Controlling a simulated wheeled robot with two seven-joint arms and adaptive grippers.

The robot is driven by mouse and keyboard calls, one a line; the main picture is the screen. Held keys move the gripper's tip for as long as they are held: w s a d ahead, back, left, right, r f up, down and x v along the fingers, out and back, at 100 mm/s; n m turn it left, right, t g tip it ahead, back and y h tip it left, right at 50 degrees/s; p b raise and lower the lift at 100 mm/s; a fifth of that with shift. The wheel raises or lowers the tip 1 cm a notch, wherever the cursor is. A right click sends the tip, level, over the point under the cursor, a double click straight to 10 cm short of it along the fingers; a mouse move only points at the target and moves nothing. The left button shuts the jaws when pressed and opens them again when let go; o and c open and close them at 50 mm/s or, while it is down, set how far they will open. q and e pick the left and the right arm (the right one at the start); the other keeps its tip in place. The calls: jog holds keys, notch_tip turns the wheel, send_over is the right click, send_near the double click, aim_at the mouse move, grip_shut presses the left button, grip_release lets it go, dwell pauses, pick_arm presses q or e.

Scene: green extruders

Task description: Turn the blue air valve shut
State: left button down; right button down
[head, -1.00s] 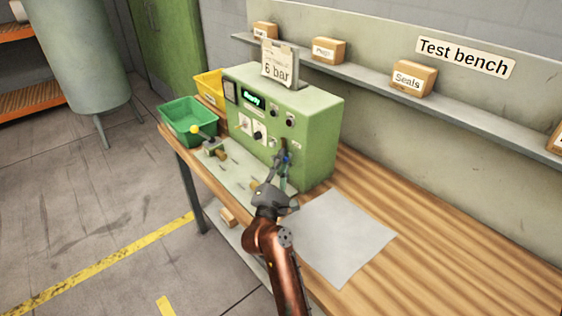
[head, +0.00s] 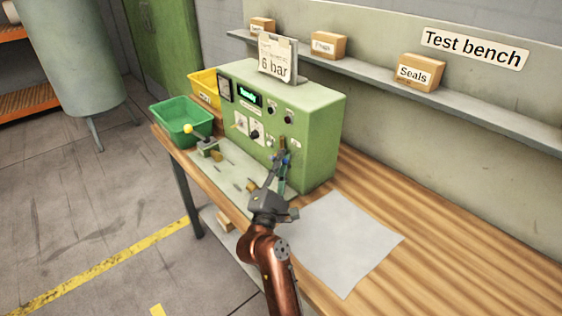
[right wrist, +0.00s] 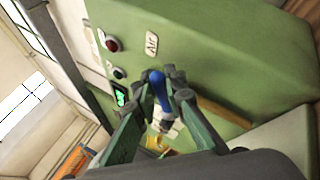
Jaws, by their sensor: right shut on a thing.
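The blue air valve handle (right wrist: 161,91) shows in the right wrist view between the fingertips of my right gripper (right wrist: 165,86), close to the green machine's front and the "Air" label (right wrist: 152,43). My right gripper is shut on this handle. In the head view, my right gripper (head: 283,152) reaches the lower right of the green machine's (head: 318,130) front panel. The fingers hide most of the valve there; only a small bit of blue shows. My left gripper is in neither view.
A grey sheet (head: 345,240) lies right of my arm. A "6 bar" sign (head: 273,62) stands on the machine. The bench's right side (head: 450,240) is clear.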

jog(key=shift+f, duration=0.1)
jog(key=c, duration=2)
grip_release()
jog(key=shift+o, duration=0.2)
jog(key=shift+r, duration=0.25)
notch_tip(320, 180, up, 10)
jog(key=shift+f, duration=0.15)
